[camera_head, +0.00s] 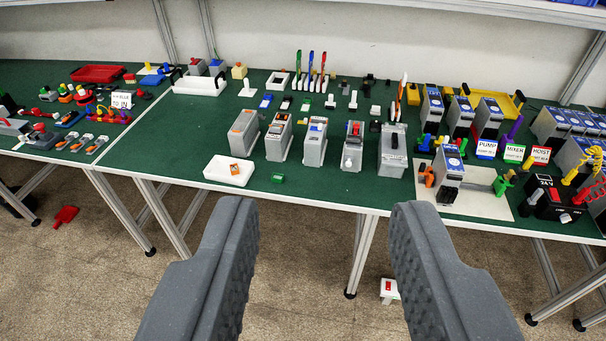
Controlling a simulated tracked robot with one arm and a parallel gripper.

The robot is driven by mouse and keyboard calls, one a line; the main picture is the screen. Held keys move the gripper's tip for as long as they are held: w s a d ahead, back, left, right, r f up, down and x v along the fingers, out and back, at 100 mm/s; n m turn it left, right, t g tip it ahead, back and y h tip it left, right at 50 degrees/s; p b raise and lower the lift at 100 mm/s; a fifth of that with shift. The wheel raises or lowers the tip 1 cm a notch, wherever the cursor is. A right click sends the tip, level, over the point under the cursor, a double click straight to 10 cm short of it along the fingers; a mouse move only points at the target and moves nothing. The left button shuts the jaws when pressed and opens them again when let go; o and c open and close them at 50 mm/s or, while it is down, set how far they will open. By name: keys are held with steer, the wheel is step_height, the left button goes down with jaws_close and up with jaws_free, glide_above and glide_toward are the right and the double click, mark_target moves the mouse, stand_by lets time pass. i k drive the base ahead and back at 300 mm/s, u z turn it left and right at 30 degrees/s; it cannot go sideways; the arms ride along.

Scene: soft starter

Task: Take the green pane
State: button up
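No green pane can be told for sure. A small green block (278,178) lies near the front edge of the green-topped bench (330,189), right of a white tray. Another small green piece (306,105) lies further back among small coloured parts. My gripper (323,215) is open and empty, its two grey fingers wide apart in front of the bench and clear of everything on it.
A white tray (222,178) holds a small orange-marked part. A row of grey modules (315,146) stands behind the green block. A white board (489,205) with upright modules is at right. A red piece (65,215) lies on the floor.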

mark_target(275, 177)
steer(key=z, duration=0.55)
steer(key=i, duration=2.05)
steer(key=u, duration=0.8)
steer(key=k, duration=0.7)
steer(key=u, duration=0.25)
steer(key=i, duration=0.75)
steer(key=z, duration=0.15)
